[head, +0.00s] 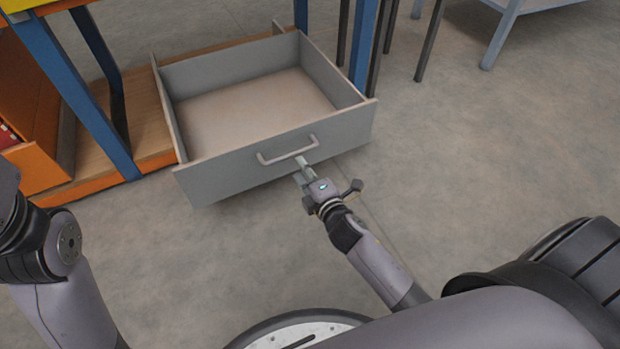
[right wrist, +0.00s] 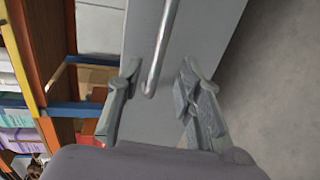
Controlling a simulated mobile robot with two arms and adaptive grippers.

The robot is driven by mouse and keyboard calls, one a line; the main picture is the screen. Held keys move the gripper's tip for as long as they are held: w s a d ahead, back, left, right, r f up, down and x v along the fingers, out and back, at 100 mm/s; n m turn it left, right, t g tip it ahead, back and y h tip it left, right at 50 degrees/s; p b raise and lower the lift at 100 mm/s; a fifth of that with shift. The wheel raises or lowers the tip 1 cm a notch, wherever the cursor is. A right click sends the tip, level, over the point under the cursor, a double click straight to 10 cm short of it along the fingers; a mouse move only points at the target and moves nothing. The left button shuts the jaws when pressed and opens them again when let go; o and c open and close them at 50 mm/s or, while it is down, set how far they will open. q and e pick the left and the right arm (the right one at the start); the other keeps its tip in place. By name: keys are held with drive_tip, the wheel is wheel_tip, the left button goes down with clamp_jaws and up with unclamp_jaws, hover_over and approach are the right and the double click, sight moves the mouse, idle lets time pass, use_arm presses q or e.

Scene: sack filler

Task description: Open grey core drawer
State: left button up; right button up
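The grey drawer (head: 226,170) is pulled far out of its frame and is empty inside. Its bar handle (head: 288,151) is on the front panel. My right gripper (head: 303,165) is at the handle. In the right wrist view the two fingers of my right gripper (right wrist: 162,92) stand apart, with the end of the handle (right wrist: 162,48) between them; both fingers look clear of the bar. Part of my left arm shows at the left edge of the head view, but its gripper is out of view.
A blue-legged frame (head: 65,80) with a wooden lower shelf (head: 148,115) stands around the drawer. An orange bin (head: 42,165) is at the left. Another bench leg (head: 500,38) is at the upper right. The floor (head: 480,150) to the right is clear.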

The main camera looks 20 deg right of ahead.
drive_tip(key=v, duration=0.4)
idle(0.4)
